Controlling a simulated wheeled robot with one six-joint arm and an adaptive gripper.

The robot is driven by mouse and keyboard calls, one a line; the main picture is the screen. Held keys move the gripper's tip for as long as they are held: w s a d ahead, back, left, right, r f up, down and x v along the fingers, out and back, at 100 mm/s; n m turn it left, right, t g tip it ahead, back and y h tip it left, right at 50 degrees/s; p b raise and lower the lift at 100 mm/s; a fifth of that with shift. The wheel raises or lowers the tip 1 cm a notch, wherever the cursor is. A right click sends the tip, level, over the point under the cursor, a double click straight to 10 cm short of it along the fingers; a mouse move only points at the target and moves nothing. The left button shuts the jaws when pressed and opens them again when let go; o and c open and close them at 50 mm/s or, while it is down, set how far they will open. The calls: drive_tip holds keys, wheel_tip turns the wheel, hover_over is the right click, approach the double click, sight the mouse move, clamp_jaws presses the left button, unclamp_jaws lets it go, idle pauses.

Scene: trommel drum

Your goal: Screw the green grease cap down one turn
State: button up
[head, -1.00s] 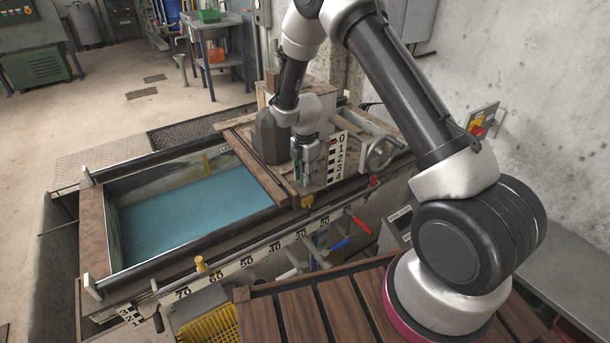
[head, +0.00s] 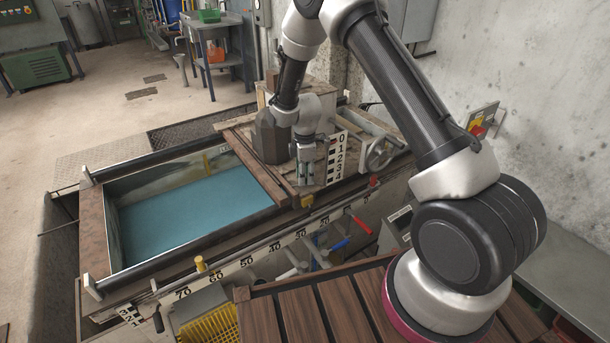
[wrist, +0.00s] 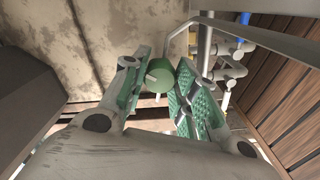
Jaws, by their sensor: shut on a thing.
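The green grease cap (wrist: 160,73) shows in the wrist view as a round green cylinder with a small pale pin sticking out of its side. My gripper (wrist: 161,84) has its two green-padded fingers on either side of the cap and is shut on it. In the head view my gripper (head: 305,172) points down at the wooden top of the machine, just left of the black-and-white number scale. The cap cannot be made out there, and what lies beneath it is hidden.
The number scale (head: 336,158) stands close to my gripper's right side, with a handwheel (head: 379,155) beyond. The blue-floored tank (head: 180,215) lies to the left. Red (head: 361,224) and blue (head: 339,244) handles stick out in front. The wrist view shows a bent grey bar (wrist: 235,25) near the cap.

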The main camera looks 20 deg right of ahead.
drive_tip(key=shift+m, duration=0.5)
drive_tip(key=o, duration=1)
drive_tip(key=shift+c, duration=0.2)
drive_tip(key=shift+w+a+r, duration=0.1)
drive_tip(key=shift+w+r, duration=0.1)
drive_tip(key=shift+r, duration=0.3)
drive_tip(key=shift+o, duration=0.3)
wheel_tip(320, 180, up, 11)
drive_tip(key=shift+s, duration=0.2)
